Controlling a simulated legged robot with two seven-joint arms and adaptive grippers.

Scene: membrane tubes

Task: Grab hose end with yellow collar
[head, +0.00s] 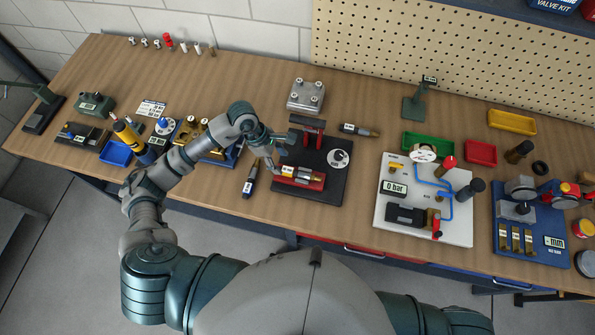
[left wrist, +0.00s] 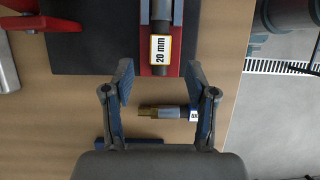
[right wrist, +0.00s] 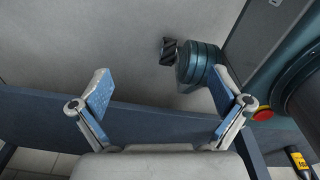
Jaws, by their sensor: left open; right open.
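A dark tube piece with a yellow-edged "20 mm" label (head: 288,171) lies in a red cradle (head: 318,183) on a black plate (head: 325,196); it also shows in the left wrist view (left wrist: 161,48). My left gripper (head: 277,153) is open and empty at the plate's left side. In the left wrist view its fingers (left wrist: 160,84) stand apart below the labelled piece, not touching it. A loose brass-tipped hose end (left wrist: 166,112) lies on the table, seen between those fingers. My right gripper (right wrist: 158,92) is open and empty, in the right wrist view only.
Another loose hose end (head: 358,130) lies behind the plate. A round gauge (head: 338,158) sits on the plate. A white valve board (head: 455,225) stands to the right, and a steel block (head: 306,96) behind. My right gripper has a dark table-like edge (right wrist: 150,125) below it.

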